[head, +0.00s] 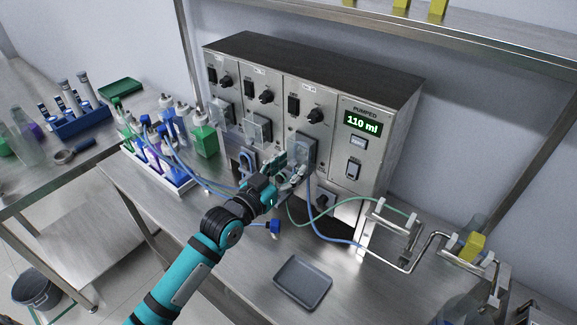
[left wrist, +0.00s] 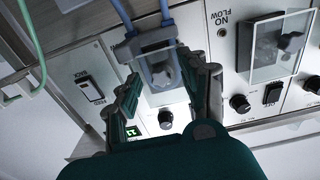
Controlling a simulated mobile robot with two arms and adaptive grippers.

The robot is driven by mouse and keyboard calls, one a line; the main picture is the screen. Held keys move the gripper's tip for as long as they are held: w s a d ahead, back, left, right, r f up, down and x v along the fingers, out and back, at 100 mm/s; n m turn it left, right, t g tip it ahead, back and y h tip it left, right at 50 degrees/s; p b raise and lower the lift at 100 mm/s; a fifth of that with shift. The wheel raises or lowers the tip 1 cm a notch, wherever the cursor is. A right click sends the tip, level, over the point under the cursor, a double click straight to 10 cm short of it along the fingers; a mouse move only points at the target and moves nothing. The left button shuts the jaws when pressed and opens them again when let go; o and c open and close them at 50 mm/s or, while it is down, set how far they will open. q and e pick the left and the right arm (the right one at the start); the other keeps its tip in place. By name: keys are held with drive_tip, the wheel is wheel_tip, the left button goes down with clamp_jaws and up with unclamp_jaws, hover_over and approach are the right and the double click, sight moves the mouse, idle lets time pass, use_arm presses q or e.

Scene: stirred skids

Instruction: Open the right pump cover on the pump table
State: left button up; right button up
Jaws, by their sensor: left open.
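The steel pump unit (head: 330,80) stands on the pump table (head: 235,265). The right pump, with its cover (head: 304,150), is on its front, left of the lit display. My left gripper (head: 290,176) is at this pump, just below and in front of the cover. In the left wrist view, which is turned over, the open fingers (left wrist: 160,72) stand either side of the blue tube loop (left wrist: 162,72) and a grey bracket (left wrist: 150,42). Nothing is clearly held. Whether the fingers touch the cover I cannot tell. My right gripper is out of view.
The middle pump's clear cover (head: 257,131) is just left; it also shows in the wrist view (left wrist: 282,46). Green and blue tubes run right to a metal pipe (head: 400,262). A bottle rack (head: 165,170) stands left. A grey tray (head: 303,283) lies in front.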

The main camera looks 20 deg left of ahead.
use_arm(q)
clamp_jaws()
drive_tip(key=shift+w, duration=0.1)
idle(0.4)
